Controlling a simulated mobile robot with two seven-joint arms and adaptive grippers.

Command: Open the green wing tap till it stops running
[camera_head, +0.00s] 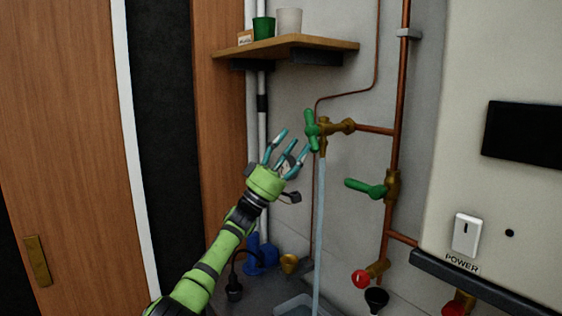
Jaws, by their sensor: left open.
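The green wing tap (311,130) sits on a brass body at the end of a short copper branch, below the shelf. Its green handle stands roughly upright. A pale stream of water (319,225) runs straight down below it. My left gripper (288,148) is just left of and slightly below the green handle, with its fingers spread open and pointing up toward it. One fingertip looks close to the handle; I cannot tell whether it touches. Nothing shows between the fingers. My right gripper is not in view.
A green lever valve (368,187) is on the copper riser to the lower right. A red-handled valve (362,279) is below it. A wooden shelf (318,45) with cups overhangs above. A white cabinet with a power switch (467,235) stands right. A basin (292,306) lies below.

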